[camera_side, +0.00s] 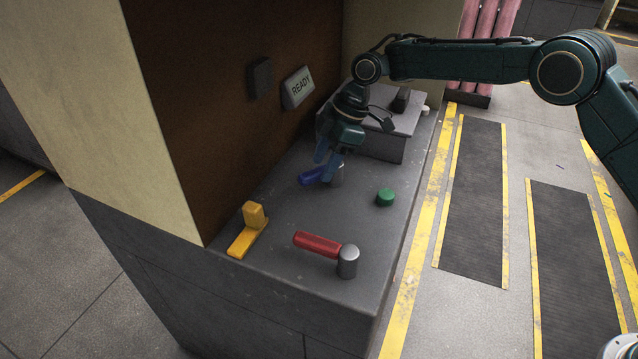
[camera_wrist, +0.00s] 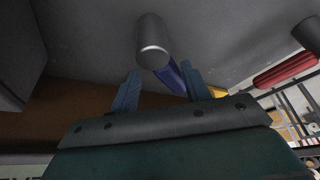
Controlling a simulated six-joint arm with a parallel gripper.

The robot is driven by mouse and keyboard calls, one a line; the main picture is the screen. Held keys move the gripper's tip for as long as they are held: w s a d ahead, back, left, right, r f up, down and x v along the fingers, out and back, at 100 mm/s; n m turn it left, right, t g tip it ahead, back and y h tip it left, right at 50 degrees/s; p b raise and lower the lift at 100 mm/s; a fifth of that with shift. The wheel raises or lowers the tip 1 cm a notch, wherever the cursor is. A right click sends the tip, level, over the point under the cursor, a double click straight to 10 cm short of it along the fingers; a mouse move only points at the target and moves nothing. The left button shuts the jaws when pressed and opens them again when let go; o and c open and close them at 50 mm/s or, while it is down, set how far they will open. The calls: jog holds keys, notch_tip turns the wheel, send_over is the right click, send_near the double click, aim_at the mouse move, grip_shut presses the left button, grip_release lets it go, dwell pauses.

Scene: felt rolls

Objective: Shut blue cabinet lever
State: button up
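The blue lever (camera_side: 312,176) sits on the grey cabinet top, its handle pointing left from a grey metal post (camera_side: 337,178). In the wrist view the blue handle (camera_wrist: 170,76) runs from the post (camera_wrist: 153,40) down between my fingers, closer to the right one. My gripper (camera_side: 328,167) is over the lever, pointing down, and partly hides it. In the wrist view my gripper (camera_wrist: 162,78) has its two blue fingers spread apart. I cannot tell whether either finger touches the handle.
A red lever (camera_side: 318,244) on its own post stands nearer the camera. A yellow block piece (camera_side: 248,230) is at the left and a green button (camera_side: 385,197) at the right. A raised grey box (camera_side: 385,146) stands behind my gripper. A READY sign (camera_side: 298,88) hangs on the brown panel.

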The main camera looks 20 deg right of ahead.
jog(key=m, duration=0.1)
jog(key=m+t, duration=0.1)
jog(key=m, duration=0.1)
jog(key=shift+w+m+t, duration=0.3)
jog(key=shift+w, duration=0.05)
jog(key=shift+w+d+r+m, duration=0.1)
jog(key=shift+d+r+m, duration=0.1)
jog(key=shift+r+m, duration=0.15)
jog(key=v, duration=1.3)
jog(key=s+d+r, duration=0.4)
jog(key=s+d, duration=0.1)
jog(key=s, duration=0.2)
jog(key=s+d+r+t+h, duration=0.1)
jog(key=s+d+r, duration=0.4)
jog(key=s+d, duration=0.1)
jog(key=shift+s+d+m+h, duration=0.3)
jog(key=shift+s+d+m, duration=0.05)
jog(key=shift+s, duration=0.25)
jog(key=shift+r, duration=0.1)
